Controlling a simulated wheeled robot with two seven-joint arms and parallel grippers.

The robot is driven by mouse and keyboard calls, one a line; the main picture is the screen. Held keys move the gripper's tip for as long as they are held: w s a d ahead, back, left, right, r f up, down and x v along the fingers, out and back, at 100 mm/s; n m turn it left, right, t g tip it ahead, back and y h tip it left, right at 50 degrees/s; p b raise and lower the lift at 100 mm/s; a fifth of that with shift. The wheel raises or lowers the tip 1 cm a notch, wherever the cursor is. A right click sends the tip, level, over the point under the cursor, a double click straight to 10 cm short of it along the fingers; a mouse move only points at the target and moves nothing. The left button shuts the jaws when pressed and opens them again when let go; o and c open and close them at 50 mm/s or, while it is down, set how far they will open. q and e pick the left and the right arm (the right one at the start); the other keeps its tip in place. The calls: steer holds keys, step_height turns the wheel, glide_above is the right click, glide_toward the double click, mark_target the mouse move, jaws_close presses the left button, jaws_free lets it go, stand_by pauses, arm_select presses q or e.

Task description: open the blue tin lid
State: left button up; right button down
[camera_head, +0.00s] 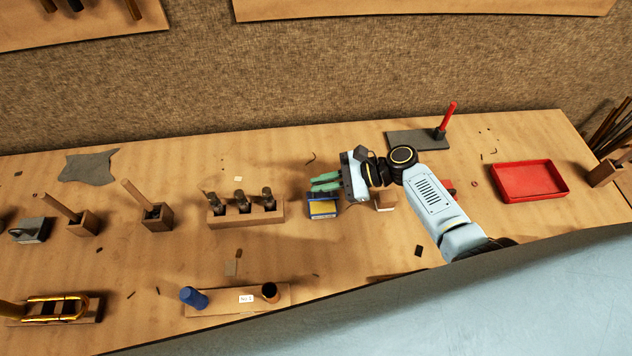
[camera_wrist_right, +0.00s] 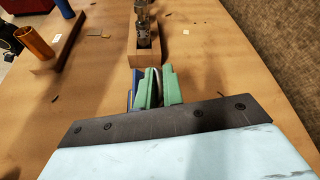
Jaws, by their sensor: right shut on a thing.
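The blue tin (camera_head: 323,208) stands on the bench right of a wooden block with several metal pieces. A yellow face shows within its blue edges. My right gripper (camera_head: 325,182) has green fingers and reaches in from the right at the tin's back edge. In the right wrist view the green fingers (camera_wrist_right: 157,87) are shut on a thin pale edge, which looks like the tin's lid. A strip of the blue tin (camera_wrist_right: 134,88) shows just left of them. The fingers hide most of the lid, so how far it is open is unclear. My left gripper is out of view.
The wooden block (camera_head: 246,218) stands close left of the tin, and a small wooden block (camera_head: 386,201) close right. A stand with a blue cylinder (camera_head: 194,297) lies in front. A red tray (camera_head: 530,181) sits far right.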

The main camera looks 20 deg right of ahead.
steer(key=shift+w+d+r+m+g, duration=0.15)
steer(key=shift+w+m+g, duration=0.55)
steer(key=shift+w+m, duration=0.25)
steer(key=shift+w+d+m+g+b, duration=0.1)
steer(key=shift+w+m+g+b, duration=0.3)
steer(key=shift+w+m+b, duration=0.2)
steer(key=w+m+g+b, duration=0.1)
steer(key=b, duration=0.1)
steer(key=f+m+b, duration=0.1)
steer(key=b, duration=0.1)
steer(key=w+f+m+g+y+b, duration=0.1)
steer(key=m+b, duration=0.1)
steer(key=b, duration=0.1)
steer(key=shift+w+d+g, duration=0.2)
steer(key=shift+w+g, duration=0.1)
steer(key=shift+w, duration=0.05)
steer(key=shift+w+d+f+m+g+y+b, duration=0.1)
steer(key=shift+w+m+g+y+b, duration=0.35)
steer(key=shift+b, duration=0.6)
steer(key=shift+s, duration=0.2)
steer(key=c, duration=1.8)
jaws_free()
steer(key=shift+h, duration=0.25)
